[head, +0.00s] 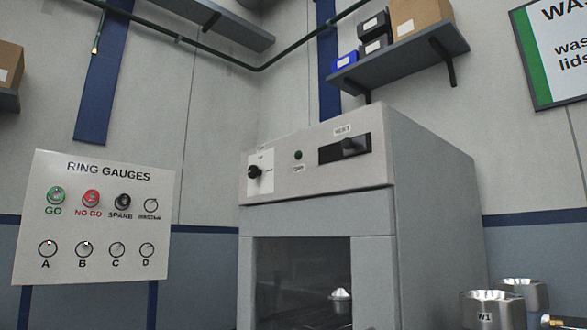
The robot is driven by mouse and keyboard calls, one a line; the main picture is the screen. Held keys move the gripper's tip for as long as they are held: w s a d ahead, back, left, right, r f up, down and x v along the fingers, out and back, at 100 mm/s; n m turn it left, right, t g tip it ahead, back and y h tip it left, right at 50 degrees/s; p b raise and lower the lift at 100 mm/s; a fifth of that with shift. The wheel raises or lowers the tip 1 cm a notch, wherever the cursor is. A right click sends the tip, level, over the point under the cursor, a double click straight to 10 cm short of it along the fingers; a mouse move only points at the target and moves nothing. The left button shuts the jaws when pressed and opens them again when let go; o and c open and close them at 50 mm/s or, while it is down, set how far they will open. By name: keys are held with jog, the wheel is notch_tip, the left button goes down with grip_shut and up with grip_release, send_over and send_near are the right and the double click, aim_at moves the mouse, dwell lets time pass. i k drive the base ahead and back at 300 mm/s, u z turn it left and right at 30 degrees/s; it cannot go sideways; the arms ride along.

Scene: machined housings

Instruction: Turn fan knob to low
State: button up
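A grey cabinet (313,214) stands at the centre with a sloping front panel along its top. A black round knob (255,172) sits on a white label plate at the left of that panel; it looks like the fan knob. The small words around it are too blurred to read, and I cannot tell which setting it points to. A small dark green button or lamp (298,155) is to its right. Further right, a dark control (347,147) sits in a black recess under a small label. My gripper is not in view.
The cabinet's front opening (300,270) holds a metal part (341,296) on a rack. Metal cups (492,308) stand at the lower right, one marked W1. A ring gauge board (94,215) stands left. A shelf with boxes (400,55) hangs above. Space before the panel looks clear.

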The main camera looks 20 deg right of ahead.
aim_at(253, 171)
jog(key=u, duration=0.4)
jog(key=i, duration=1.1)
jog(key=z, duration=0.4)
